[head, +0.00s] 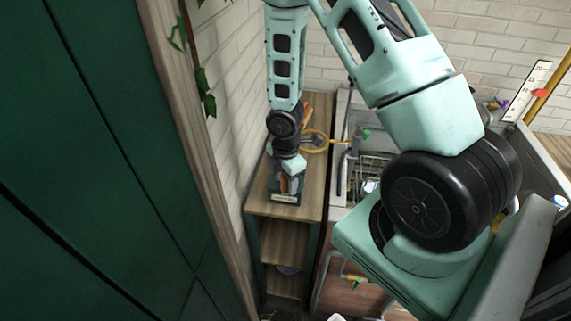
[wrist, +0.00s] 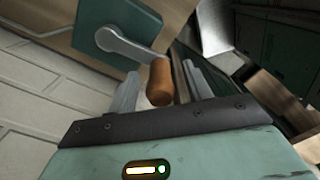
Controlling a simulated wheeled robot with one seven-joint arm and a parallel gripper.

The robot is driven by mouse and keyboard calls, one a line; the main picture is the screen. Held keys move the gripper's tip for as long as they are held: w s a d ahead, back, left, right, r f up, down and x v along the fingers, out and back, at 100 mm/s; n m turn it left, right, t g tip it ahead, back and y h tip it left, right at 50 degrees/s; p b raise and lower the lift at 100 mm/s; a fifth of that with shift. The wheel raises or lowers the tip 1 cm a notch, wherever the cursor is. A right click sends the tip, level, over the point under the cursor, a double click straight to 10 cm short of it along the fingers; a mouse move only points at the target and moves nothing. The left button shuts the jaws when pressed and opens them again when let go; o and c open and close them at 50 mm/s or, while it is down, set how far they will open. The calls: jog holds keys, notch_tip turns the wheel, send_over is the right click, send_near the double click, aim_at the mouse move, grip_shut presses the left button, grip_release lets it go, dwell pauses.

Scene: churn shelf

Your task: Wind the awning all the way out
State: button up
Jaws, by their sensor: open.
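The crank's brown wooden knob (wrist: 159,82) shows in the wrist view, on a grey crank arm (wrist: 128,45) fixed to a green box (wrist: 118,24). My gripper (wrist: 160,88) is open, with one pale finger on each side of the knob. The knob appears between the fingertips; I cannot tell whether either finger touches it. In the head view my arm reaches down above the wooden shelf unit, and the crank cannot be made out there. I cannot identify the awning cloth in either view.
A wooden shelf unit (head: 284,241) stands against the white brick wall (head: 236,120). A large dark green panel (head: 95,180) fills the left. A yellow-orange ring-shaped thing (head: 314,140) lies at the shelf's back, near a wire rack (head: 372,166). A ruler-like strip (head: 528,92) stands at right.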

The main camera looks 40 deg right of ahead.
notch_tip(320, 180, up, 17)
jog(key=p, duration=0.1)
jog(key=shift+p, duration=0.3)
jog(key=s+a+f+m+b, duration=0.2)
jog(key=s+a+m+b, duration=0.2)
jog(key=s+a+b, duration=0.3)
jog(key=s+a+f+m+b, duration=0.3)
jog(key=s+a+b, duration=0.5)
jog(key=a, duration=0.8)
jog(key=shift+s+f+m+y, duration=0.2)
jog(key=shift+s+m+y, duration=0.1)
jog(key=shift+s+m, duration=0.7)
